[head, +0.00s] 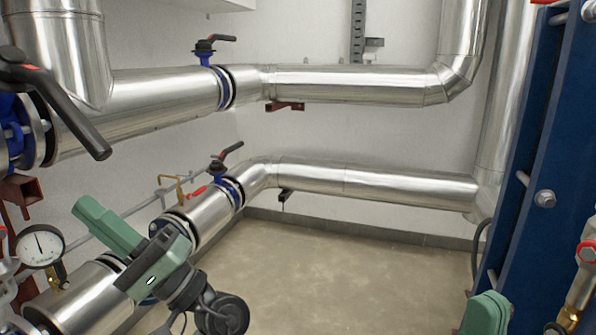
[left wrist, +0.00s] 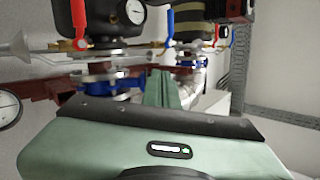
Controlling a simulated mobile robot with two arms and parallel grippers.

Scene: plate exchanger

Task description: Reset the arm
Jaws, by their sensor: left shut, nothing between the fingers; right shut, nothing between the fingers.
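My left gripper (head: 90,211) is pale green and points up and left in the head view, in front of the lower silver pipe (head: 210,213). Its fingers are shut and empty; in the left wrist view the closed fingers (left wrist: 166,88) stand upright beyond the green gripper body. Of my right gripper (head: 487,313), only a pale green piece shows at the bottom edge of the head view, beside the blue frame. The rest of it is cut off.
Silver pipes with black-handled valves (head: 213,48) run along the walls. A pressure gauge (head: 40,246) is close to my left gripper. A blue plate exchanger frame (head: 545,150) stands at right. The floor (head: 320,270) in the middle is clear.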

